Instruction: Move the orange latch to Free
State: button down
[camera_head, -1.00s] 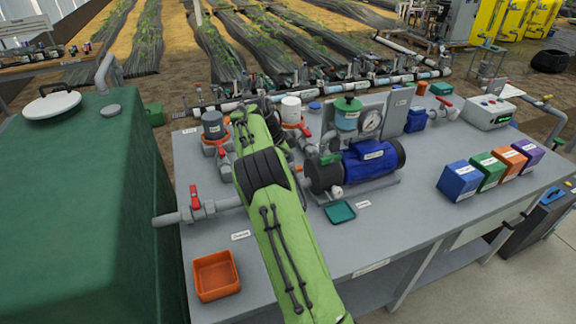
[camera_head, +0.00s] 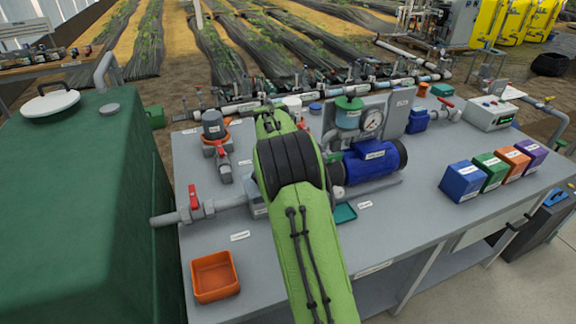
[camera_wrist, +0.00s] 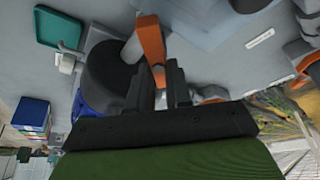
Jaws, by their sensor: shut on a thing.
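In the wrist view, an orange bar-shaped part (camera_wrist: 149,40), which I take for the orange latch, runs down between the two dark fingers of my gripper (camera_wrist: 161,72). The fingers are close together on its lower end. A dark round pump end (camera_wrist: 108,75) lies just left of the fingers. In the head view my green arm covers the gripper and the latch. The label wording for the latch positions is too small or hidden to read.
The blue pump (camera_head: 372,160) stands right of my arm, with a teal tray (camera_head: 345,213) in front. A red-handled valve (camera_head: 194,200) and an orange tray (camera_head: 215,276) are on the left. Coloured boxes (camera_head: 461,181) stand on the right. The bench front is mostly clear.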

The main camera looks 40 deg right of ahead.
jog(key=n+t+y+p, duration=0.1)
jog(key=n, duration=0.3)
jog(key=shift+r+n, duration=0.1)
jog(key=shift+n, duration=0.2)
jog(key=n, duration=0.2)
jog(key=n+t+y+p, duration=0.1)
jog(key=n, duration=0.1)
jog(key=shift+w+y, duration=0.1)
jog(key=shift+y, duration=0.2)
jog(key=shift+a, duration=0.1)
jog(key=c, duration=1)
grip_release()
jog(key=shift+c, duration=0.2)
jog(key=p+v, duration=0.4)
jog(key=v, duration=1.1)
jog(key=shift+r, duration=0.3)
